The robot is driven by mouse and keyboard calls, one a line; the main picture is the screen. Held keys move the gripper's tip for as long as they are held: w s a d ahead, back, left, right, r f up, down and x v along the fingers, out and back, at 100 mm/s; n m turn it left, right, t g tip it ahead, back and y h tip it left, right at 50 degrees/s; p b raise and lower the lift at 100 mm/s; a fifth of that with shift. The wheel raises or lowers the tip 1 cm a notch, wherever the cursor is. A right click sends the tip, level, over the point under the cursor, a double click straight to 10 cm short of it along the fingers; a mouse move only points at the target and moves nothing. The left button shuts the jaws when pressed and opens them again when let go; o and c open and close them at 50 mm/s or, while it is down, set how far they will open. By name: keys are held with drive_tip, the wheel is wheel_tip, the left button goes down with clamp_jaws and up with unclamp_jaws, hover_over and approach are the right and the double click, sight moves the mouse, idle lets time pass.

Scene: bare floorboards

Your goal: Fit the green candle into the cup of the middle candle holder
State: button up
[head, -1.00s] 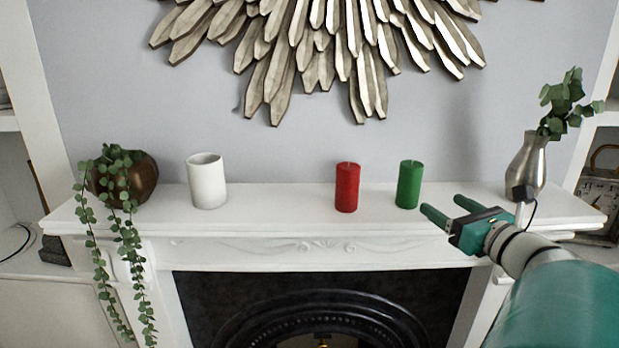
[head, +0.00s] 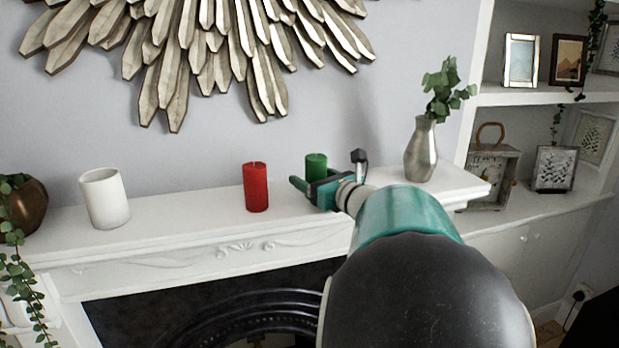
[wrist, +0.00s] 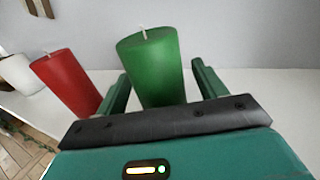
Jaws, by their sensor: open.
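The green candle (head: 316,162) stands upright on the white mantel shelf, its lower part hidden behind my gripper (head: 308,185) in the head view. In the wrist view the green candle (wrist: 151,68) stands between the two open fingers of my gripper (wrist: 160,73). I see a gap at the right finger; contact on the left cannot be told. A red candle (head: 255,187) stands to the left on the shelf, and a white cylinder (head: 104,198) stands farther left. I cannot make out any candle holder with a cup.
A silver vase with leaves (head: 421,150) stands right of my gripper. A brown pot (head: 27,208) with a trailing plant is at the far left. The shelf (head: 180,218) is clear between the white cylinder and the red candle. A sunburst ornament hangs above.

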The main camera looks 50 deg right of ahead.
drive_tip(key=shift+w+d, duration=0.15)
drive_tip(key=shift+w, duration=0.45)
drive_tip(key=c, duration=1.1)
drive_tip(key=shift+r, duration=0.15)
drive_tip(key=shift+c, duration=0.2)
drive_tip(key=shift+r, duration=0.65)
drive_tip(key=s+a+r, duration=0.2)
drive_tip(key=s+r, duration=0.3)
drive_tip(key=s, duration=0.1)
drive_tip(key=s+a+r, duration=0.2)
drive_tip(key=s+r, duration=0.4)
drive_tip(key=s, duration=0.1)
drive_tip(key=shift+s+a+r, duration=0.15)
drive_tip(key=shift+a+r, duration=0.1)
drive_tip(key=shift+a, duration=0.15)
